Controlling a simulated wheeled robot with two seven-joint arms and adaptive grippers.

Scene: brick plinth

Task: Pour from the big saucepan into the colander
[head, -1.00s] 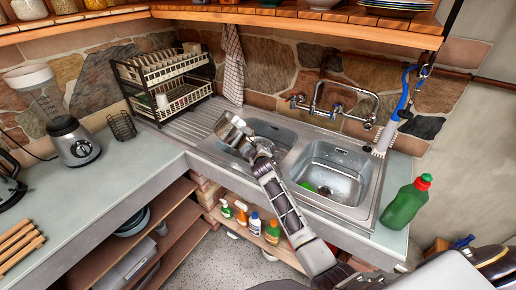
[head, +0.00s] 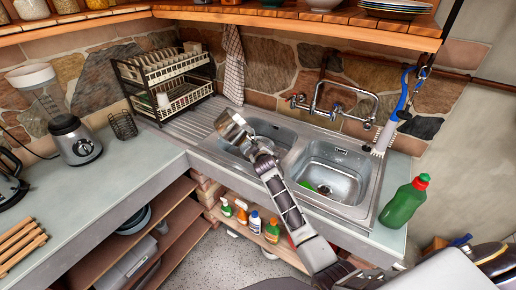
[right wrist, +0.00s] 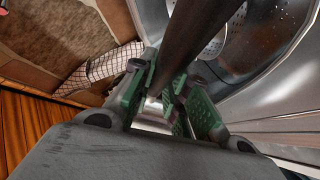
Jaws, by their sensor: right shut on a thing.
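The big saucepan (head: 231,124) is a shiny metal pan, seen tilted above the left sink basin. My right gripper (head: 260,150) is shut on its handle. In the right wrist view the dark handle (right wrist: 192,42) runs between the green finger pads of the right gripper (right wrist: 163,98). The colander (right wrist: 273,16) shows in that view as curved metal with small holes, beyond the handle. In the head view it sits in the left basin, largely hidden by the pan and my arm. The pan's contents cannot be seen. My left gripper is not in view.
The right sink basin (head: 335,178) holds a small green item. The tap (head: 340,108) stands behind the basins. A dish rack (head: 168,85) is left of the sink, with a towel (head: 233,60) hanging nearby. A green bottle (head: 404,203) stands on the right counter.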

